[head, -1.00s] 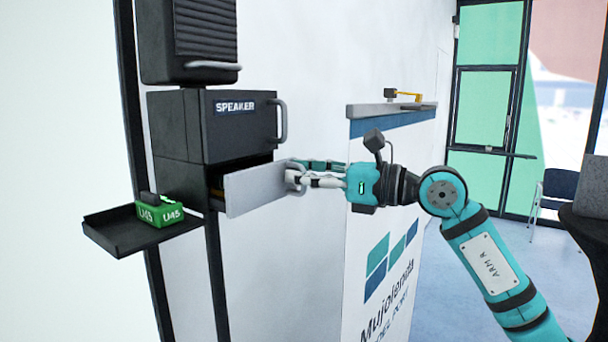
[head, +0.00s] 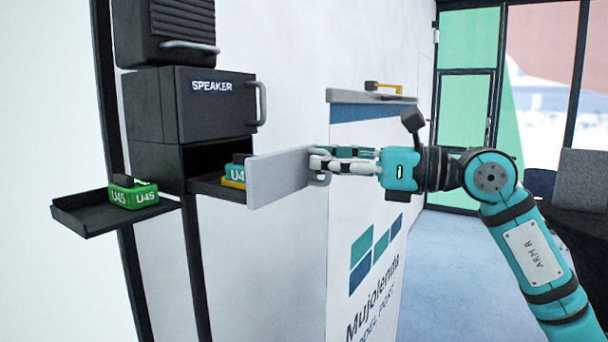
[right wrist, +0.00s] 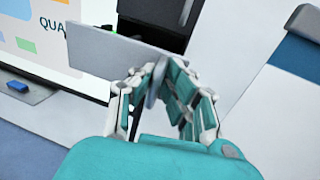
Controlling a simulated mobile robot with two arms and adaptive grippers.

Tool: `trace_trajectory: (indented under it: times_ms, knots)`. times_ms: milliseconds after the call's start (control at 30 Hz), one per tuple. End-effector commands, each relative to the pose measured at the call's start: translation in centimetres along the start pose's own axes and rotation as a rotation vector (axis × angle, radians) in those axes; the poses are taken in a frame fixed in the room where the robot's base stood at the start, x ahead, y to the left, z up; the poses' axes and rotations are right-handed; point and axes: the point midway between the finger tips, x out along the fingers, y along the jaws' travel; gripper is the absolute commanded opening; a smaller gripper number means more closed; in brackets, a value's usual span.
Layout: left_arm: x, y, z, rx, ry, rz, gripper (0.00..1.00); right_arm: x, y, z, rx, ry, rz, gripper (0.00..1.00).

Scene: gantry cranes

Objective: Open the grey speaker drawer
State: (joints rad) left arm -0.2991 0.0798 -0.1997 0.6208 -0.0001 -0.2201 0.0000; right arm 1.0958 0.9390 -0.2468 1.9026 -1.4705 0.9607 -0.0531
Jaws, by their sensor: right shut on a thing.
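The grey drawer front (head: 278,177) of the speaker cabinet (head: 190,110) stands well out from the cabinet, below the black door marked SPEAKER. Inside the open drawer a teal and yellow block (head: 236,171) marked U4 shows, partly hidden by the front. My right gripper (head: 322,163) is shut on the drawer's handle, to the right of the front. In the right wrist view the fingers (right wrist: 160,84) close around the grey handle, with the grey drawer front (right wrist: 112,52) just beyond. My left gripper is in no view.
A black tray (head: 75,221) with a green U45 block (head: 134,195) juts out left of the drawer. A black upper unit (head: 168,30) stands above the cabinet. A white banner (head: 345,220) stands behind my right gripper. Open floor (head: 430,270) lies right of the banner.

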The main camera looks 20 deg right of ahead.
Motion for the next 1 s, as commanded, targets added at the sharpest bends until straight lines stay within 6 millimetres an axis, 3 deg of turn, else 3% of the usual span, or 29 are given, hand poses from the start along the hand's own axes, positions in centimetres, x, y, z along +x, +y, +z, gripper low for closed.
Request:
trace_trajectory:
  times_ms: [300, 333, 500, 833, 1000]
  knots:
    - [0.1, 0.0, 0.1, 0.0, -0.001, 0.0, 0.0, -0.1, 0.5, -0.1, -0.002, 0.006, 0.012, 0.0]
    - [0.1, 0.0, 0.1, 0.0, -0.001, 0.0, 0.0, -0.1, 0.5, -0.1, -0.001, 0.006, 0.012, 0.13]
    - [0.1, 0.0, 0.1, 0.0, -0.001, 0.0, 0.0, -0.1, 0.4, -0.1, -0.001, 0.004, 0.009, 0.33]
    - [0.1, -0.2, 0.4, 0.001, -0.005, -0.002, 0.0, -0.6, 0.2, 0.0, -0.001, 0.001, 0.003, 0.33]
    - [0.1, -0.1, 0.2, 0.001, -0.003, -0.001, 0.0, -3.1, 0.1, -0.1, -0.002, 0.004, 0.0, 0.33]
